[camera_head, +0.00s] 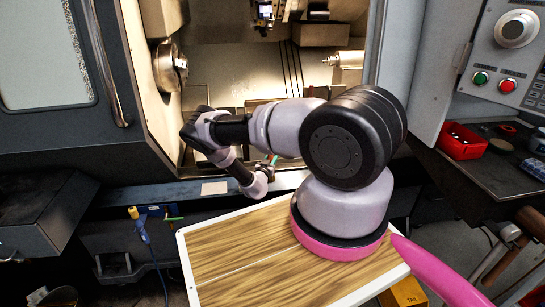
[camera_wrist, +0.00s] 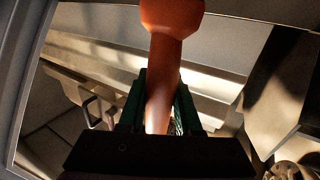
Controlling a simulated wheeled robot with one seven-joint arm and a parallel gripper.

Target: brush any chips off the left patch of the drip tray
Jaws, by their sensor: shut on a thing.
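My gripper (camera_wrist: 160,105) is shut around an orange handle (camera_wrist: 168,62) in the wrist view, its green-lined fingers on either side. The handle widens into a rounded end at the top of that view; no bristles show. In the head view my arm reaches to the machine's open front, and the small gripper (camera_head: 272,162) is partly hidden by the arm. The drip tray (camera_head: 150,194) appears as a long bluish ledge below the opening. A pale, flat patch (camera_head: 214,188) lies on it, left of my wrist. I cannot make out chips on it.
The lathe chuck (camera_head: 170,66) is at the left inside the opening. A blue holder with a yellow-handled tool (camera_head: 133,213) hangs at the ledge's front left. A red bin (camera_head: 461,142) stands on the right bench. A wood-grain board (camera_head: 235,255) lies below my arm.

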